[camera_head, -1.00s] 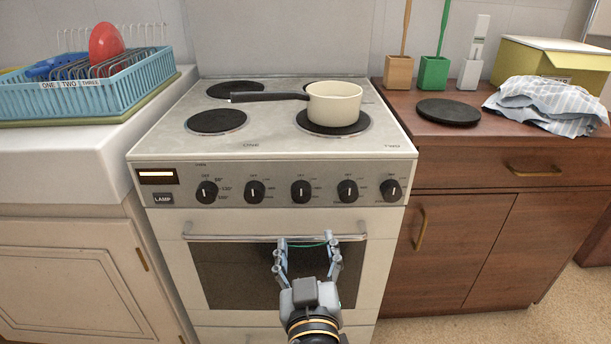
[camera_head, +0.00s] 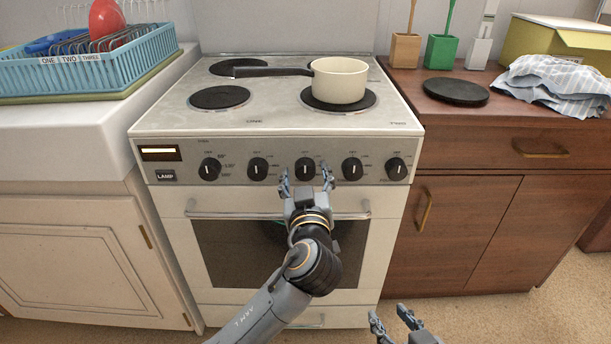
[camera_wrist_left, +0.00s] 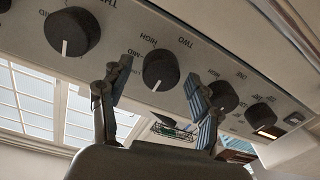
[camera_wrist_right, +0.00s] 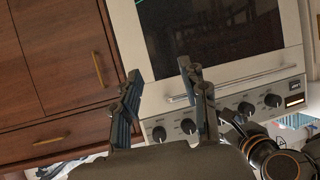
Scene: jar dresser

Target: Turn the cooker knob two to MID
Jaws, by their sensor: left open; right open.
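The cooker (camera_head: 190,220) has a row of black knobs on its front panel. The middle knob (camera_head: 305,169) has a white pointer that looks upright; in the left wrist view this knob (camera_wrist_left: 161,69) sits near a label that appears to read TWO, with HIGH and MID marks. My left gripper (camera_head: 305,177) is open just in front of it. In the left wrist view my left gripper's fingers (camera_wrist_left: 158,76) are spread to either side of the knob; I cannot tell whether they touch it.
A cream pan (camera_head: 340,80) stands on the front right hotplate. Neighbouring knobs (camera_head: 258,169) and (camera_head: 352,169) are close on both sides. The oven handle (camera_head: 230,215) runs below. A wooden cabinet (camera_head: 455,225) is to the right and a white sink unit (camera_head: 70,150) to the left.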

